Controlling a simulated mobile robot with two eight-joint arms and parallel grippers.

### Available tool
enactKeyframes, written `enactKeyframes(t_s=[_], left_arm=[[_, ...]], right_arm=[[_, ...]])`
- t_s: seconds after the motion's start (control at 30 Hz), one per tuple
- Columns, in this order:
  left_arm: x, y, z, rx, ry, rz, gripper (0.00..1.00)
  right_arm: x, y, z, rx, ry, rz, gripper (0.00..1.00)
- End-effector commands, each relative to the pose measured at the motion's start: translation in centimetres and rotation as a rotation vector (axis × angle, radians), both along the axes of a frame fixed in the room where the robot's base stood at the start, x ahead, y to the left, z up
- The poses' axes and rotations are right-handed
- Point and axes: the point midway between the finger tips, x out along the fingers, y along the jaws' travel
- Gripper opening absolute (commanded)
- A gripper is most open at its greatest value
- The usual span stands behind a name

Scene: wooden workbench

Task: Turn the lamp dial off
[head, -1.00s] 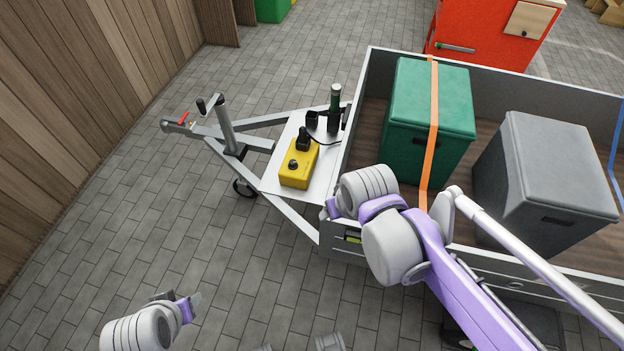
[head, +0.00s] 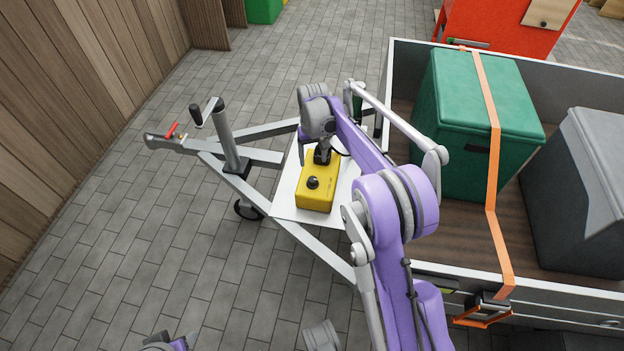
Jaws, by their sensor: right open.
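The yellow box (head: 317,197) sits on the white plate of the trailer's drawbar. A round black dial (head: 313,183) is on its top, toward the near end, in clear view. A black connector (head: 322,156) stands at the box's far end. My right gripper (head: 312,150) is over the far end of the box, close to the connector and beyond the dial. It is open, with nothing seen between its fingers; whether it touches the connector I cannot tell. My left gripper (head: 180,343) barely shows at the bottom edge, its fingertips hard to make out.
The trailer bed at right holds a green box (head: 470,150) under an orange strap and a grey box (head: 580,190). The jack post (head: 228,135) with its crank stands left of the plate. A wooden wall (head: 75,95) is at left; paving between is clear.

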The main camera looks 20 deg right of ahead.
Motion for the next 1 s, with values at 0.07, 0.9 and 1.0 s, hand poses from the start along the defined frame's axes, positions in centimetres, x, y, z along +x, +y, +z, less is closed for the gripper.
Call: enactKeyframes(t_s=[0.07, 0.9, 1.0], left_arm=[[0.1, 0.0, -0.4, 0.0, 0.001, 0.0, 0.5], [0.4, 0.0, -2.7, 0.0, 0.008, 0.0, 0.5], [0.4, 0.0, -2.7, 0.0, 0.008, 0.0, 0.5]], right_arm=[[0.0, 0.0, -1.2, 0.0, 0.001, 0.0, 0.71], [0.0, 0.0, -10.1, 0.0, -0.001, 0.0, 0.71], [0.0, 0.0, -10.1, 0.0, -0.001, 0.0, 0.65]])
